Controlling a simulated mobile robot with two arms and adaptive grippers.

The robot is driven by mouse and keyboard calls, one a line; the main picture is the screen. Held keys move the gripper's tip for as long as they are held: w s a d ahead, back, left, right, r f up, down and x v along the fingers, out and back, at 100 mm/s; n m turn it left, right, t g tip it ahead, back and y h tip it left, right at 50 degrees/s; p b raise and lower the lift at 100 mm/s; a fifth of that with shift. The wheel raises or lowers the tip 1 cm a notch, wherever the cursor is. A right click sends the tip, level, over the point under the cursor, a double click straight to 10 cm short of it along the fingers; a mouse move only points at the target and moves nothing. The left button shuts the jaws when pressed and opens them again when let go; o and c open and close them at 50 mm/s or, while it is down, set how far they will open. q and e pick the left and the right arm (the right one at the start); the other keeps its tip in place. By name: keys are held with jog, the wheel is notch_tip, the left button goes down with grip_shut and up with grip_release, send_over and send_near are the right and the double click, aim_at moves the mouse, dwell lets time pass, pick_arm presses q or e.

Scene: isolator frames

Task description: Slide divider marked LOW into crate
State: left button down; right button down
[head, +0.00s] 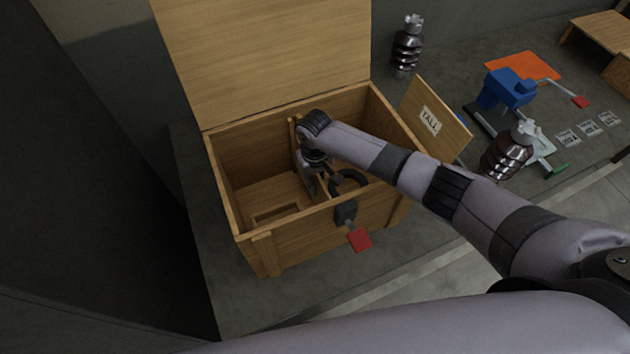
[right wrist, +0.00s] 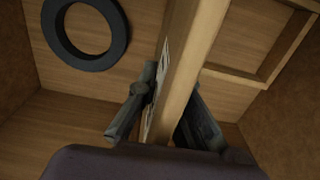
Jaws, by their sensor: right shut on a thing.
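The open wooden crate (head: 330,232) stands on the bench with its lid up. My right gripper (head: 312,182) reaches down inside it. In the right wrist view its two fingers (right wrist: 172,85) are shut on a wooden divider (right wrist: 188,45), one on each side. The divider's top edge faces the camera, and a label on its left face is too oblique to read. In the head view part of the divider (head: 294,135) shows behind my wrist, standing across the crate between front and back walls. Whether its lower edge is seated is hidden. My left gripper is not in view.
A black ring (right wrist: 85,28) lies on the crate floor on one side of the divider, a wooden frame (head: 275,213) on the other. A board marked TALL (head: 432,120) leans outside the crate's right. A red tag (head: 360,239) hangs in front. Brown insulators (head: 407,45) stand beyond.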

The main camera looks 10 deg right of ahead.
jog(key=shift+f, duration=0.15)
jog(key=c, duration=1.7)
grip_release()
jog(key=shift+o, duration=0.2)
notch_tip(320, 180, up, 12)
